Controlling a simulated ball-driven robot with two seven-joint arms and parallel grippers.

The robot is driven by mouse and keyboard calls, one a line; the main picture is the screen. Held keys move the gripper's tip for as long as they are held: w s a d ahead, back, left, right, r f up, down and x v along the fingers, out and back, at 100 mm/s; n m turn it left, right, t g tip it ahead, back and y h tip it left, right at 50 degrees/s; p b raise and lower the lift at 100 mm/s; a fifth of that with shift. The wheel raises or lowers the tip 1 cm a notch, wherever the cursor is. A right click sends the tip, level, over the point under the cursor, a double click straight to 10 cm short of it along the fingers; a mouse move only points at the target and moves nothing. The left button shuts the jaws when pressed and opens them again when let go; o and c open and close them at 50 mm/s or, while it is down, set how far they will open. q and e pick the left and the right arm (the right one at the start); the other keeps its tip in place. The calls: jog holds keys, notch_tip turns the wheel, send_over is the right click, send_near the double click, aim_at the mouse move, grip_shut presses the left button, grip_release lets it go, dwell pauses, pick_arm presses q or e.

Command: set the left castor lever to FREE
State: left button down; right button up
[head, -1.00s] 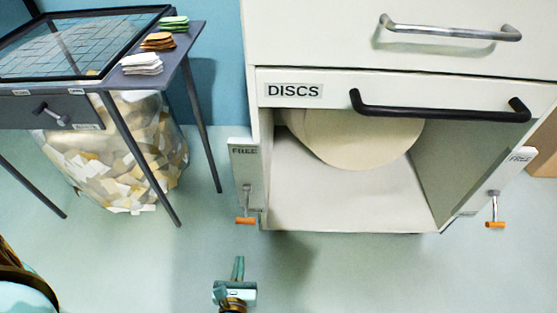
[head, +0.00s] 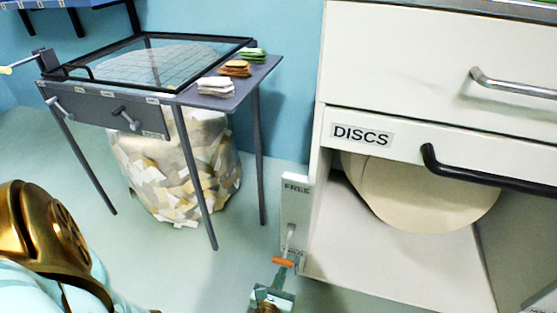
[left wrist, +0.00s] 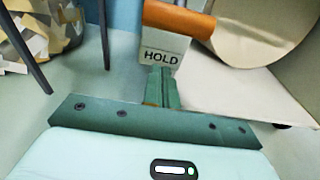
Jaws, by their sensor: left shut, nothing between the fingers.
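The left castor lever (head: 290,240) is a silver rod with an orange end, on a pale plate (head: 297,205) at the cabinet's left front side. FREE is printed at the plate's top and HOLD at its bottom. The lever hangs down toward HOLD. My left gripper (head: 279,277) is shut and empty, right below the orange end. In the left wrist view its fingers (left wrist: 161,85) point at the HOLD label (left wrist: 160,57), with the orange end (left wrist: 178,20) just beyond. I cannot tell if they touch. My right gripper is not in view.
To the left stands a grey table (head: 235,95) with thin legs over a bag of paper scraps (head: 180,170). Floor between them is clear.

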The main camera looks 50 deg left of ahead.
aim_at(288, 244)
pick_arm(q)
jog(key=r, duration=0.4)
jog(key=shift+s+d, duration=0.15)
jog(key=shift+s, duration=0.05)
jog(key=shift+p, duration=0.3)
